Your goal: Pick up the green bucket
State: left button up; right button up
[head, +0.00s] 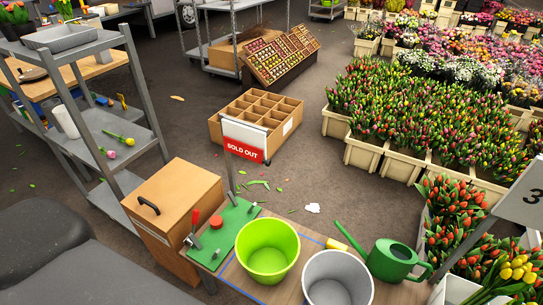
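The bright green bucket (268,262) stands upright on a wooden table (237,280) at the bottom middle of the head view. Its open top faces up and it looks empty. A grey bucket (338,285) stands close to its right, cut off by the lower picture edge. Neither of my grippers shows in the head view, so nothing is seen touching or holding the green bucket.
A green board (223,236) with red-handled tools lies left of the bucket. A green watering can (393,262) and a small yellow item (338,246) are to its right. A "SOLD OUT" sign (244,141) rises behind. A wooden cabinet (172,205) stands left.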

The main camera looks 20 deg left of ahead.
aim_at(267, 249)
jog(key=u, duration=0.85)
